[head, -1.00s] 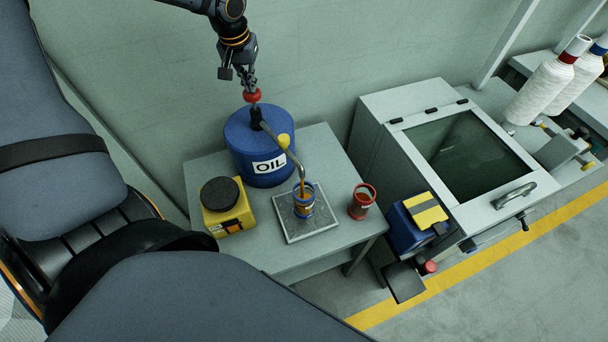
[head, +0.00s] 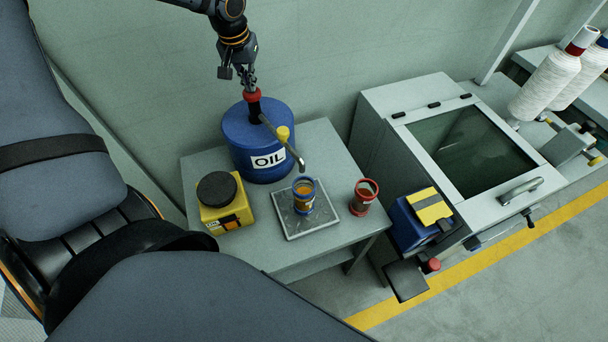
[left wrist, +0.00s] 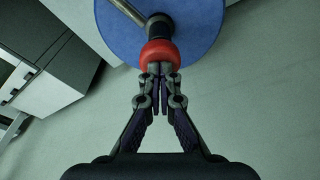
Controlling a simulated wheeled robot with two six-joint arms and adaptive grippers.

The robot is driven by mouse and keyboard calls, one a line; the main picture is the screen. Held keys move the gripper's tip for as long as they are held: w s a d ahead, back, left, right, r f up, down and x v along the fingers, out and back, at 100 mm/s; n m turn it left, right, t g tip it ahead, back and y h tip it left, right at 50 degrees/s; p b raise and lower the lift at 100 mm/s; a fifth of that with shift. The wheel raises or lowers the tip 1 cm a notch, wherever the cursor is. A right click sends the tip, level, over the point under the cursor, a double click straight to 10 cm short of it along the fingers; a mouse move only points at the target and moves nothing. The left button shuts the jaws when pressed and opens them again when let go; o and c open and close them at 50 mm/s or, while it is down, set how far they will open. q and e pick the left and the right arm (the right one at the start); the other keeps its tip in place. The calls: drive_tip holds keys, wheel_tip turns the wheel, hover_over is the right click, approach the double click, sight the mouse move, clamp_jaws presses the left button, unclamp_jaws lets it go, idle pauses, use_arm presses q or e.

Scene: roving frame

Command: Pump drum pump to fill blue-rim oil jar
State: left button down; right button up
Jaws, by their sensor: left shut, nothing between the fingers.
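The blue drum (head: 236,150), labelled OIL, stands on a grey table. Its pump has a red knob (head: 252,95) on a black collar and a bent metal spout (head: 293,153) with a yellow part. The blue-rim jar (head: 304,198) stands upright on a square grey tray (head: 291,228), below the spout's end. Orange oil shows in the jar; no stream shows. My left gripper (head: 250,84) is shut and empty, its fingertips at the top of the red knob. The left wrist view shows the closed fingertips (left wrist: 160,68) against the knob (left wrist: 160,52). My right gripper is out of view.
A red-rim jar (head: 362,199) stands right of the tray. A yellow can with a black lid (head: 227,204) stands left of it. A grey cabinet with a dark window (head: 470,150) and a blue-and-yellow box (head: 405,225) are to the right. White thread cones (head: 548,85) stand beyond.

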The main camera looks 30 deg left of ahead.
use_arm(q)
wheel_tip(320, 180, up, 5)
drive_tip(key=p, duration=0.2)
drive_tip(key=shift+p, duration=0.4)
drive_tip(key=shift+f, duration=0.1)
drive_tip(key=shift+f+b, duration=2.75)
drive_tip(key=shift+f, duration=0.3)
drive_tip(key=shift+r, duration=0.1)
drive_tip(key=shift+r+p, duration=2.05)
drive_tip(key=shift+r, duration=0.95)
